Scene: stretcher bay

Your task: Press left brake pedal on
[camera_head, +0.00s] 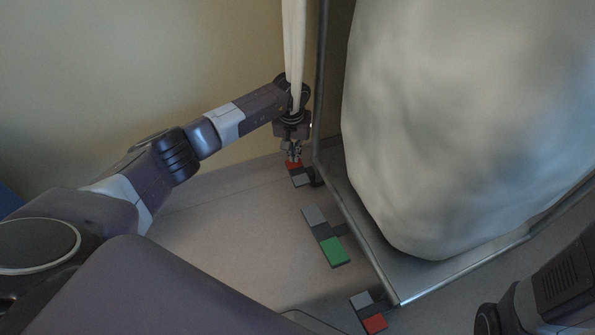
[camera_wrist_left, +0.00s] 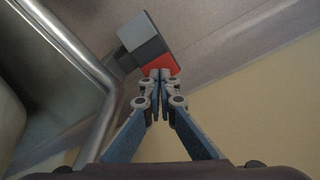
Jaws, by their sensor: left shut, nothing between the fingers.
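The far brake pedal (camera_head: 302,179), at the left end of the row, has a red end and a grey end with a darker middle. It also shows at the top of the left wrist view (camera_wrist_left: 138,34). My left gripper (camera_head: 293,158) points down at its red end with the fingers shut and empty. In the left wrist view the fingertips (camera_wrist_left: 160,75) overlap the edge of the red part (camera_wrist_left: 170,62) and seem to touch it. The pedal's tilt is hard to judge. My right gripper does not show; only part of my right arm is at the lower right.
A pedal with a green end (camera_head: 334,252) and another with a red end (camera_head: 375,323) lie nearer along the stretcher's side. The metal stretcher frame (camera_head: 318,120) stands close right of my left gripper, with a large pale bulky form (camera_head: 450,120) above it. Floor left of the pedals is clear.

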